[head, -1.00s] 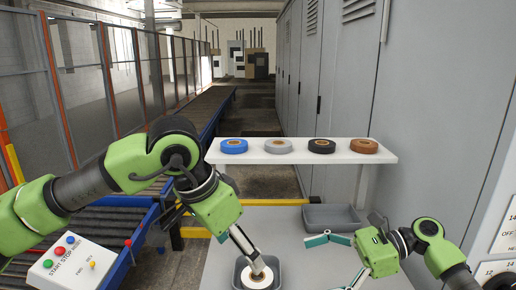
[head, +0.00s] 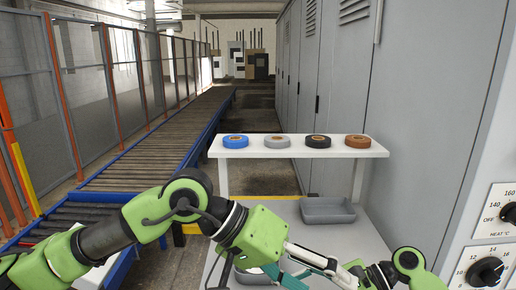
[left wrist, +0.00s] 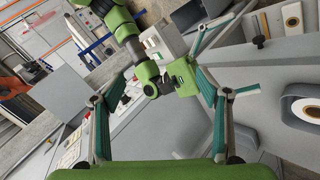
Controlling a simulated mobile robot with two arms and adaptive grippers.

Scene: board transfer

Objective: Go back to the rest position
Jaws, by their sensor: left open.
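My left gripper (head: 268,264) is in front of the worktable in the head view, empty and open, with its teal-padded fingers spread. The left wrist view shows its two fingers (left wrist: 160,100) wide apart with nothing between them. My right gripper (head: 358,268) is low at the right, partly behind the left one, and its fingers are hard to make out. A white tape roll (left wrist: 308,110) sits in a grey tray (left wrist: 283,108) at the right of the left wrist view. In the head view my left arm hides most of that tray.
A white shelf (head: 300,154) carries a blue roll (head: 235,141), a grey roll (head: 277,141), a black roll (head: 318,141) and a brown roll (head: 358,141). An empty grey tray (head: 328,211) stands on the table (head: 355,236). A conveyor (head: 165,140) runs at the left; a knob panel (head: 490,245) is at the right.

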